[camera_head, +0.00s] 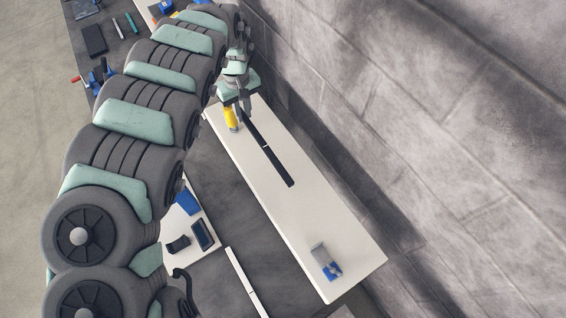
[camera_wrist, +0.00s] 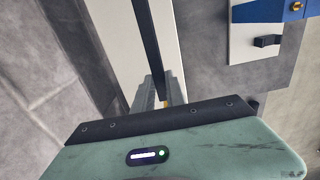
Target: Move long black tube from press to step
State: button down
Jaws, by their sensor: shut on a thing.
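The long black tube (camera_head: 278,166) runs diagonally over the long white step (camera_head: 320,207), with a thin pale mark near its middle. My gripper (camera_head: 241,106) is shut on the tube's far end, at the far end of the step. In the wrist view the tube (camera_wrist: 147,38) runs up and away from my gripper (camera_wrist: 162,93), above the white surface. I cannot tell whether the tube touches the step or hangs just above it. I cannot make out for sure which thing is the press.
A yellow cylinder (camera_head: 231,119) stands close beside my gripper. A grey and blue block (camera_head: 325,261) sits at the step's near end. A wall (camera_head: 430,150) runs along the right. Blue and dark parts (camera_head: 202,235) lie on a white board at the left.

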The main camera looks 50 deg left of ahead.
jog(key=b, duration=0.7)
send_near(250, 154)
jog(key=shift+w+f+p, duration=0.1)
jog(key=shift+f+p, duration=0.5)
jog(key=shift+p, duration=0.45)
jog(key=shift+f, duration=2.55)
jog(key=shift+f, duration=0.1)
jog(key=shift+f, duration=0.15)
jog(key=c, duration=1.4)
grip_release()
jog(key=shift+o, duration=0.2)
notch_tip(250, 154, up, 12)
jog(key=shift+r, duration=0.25)
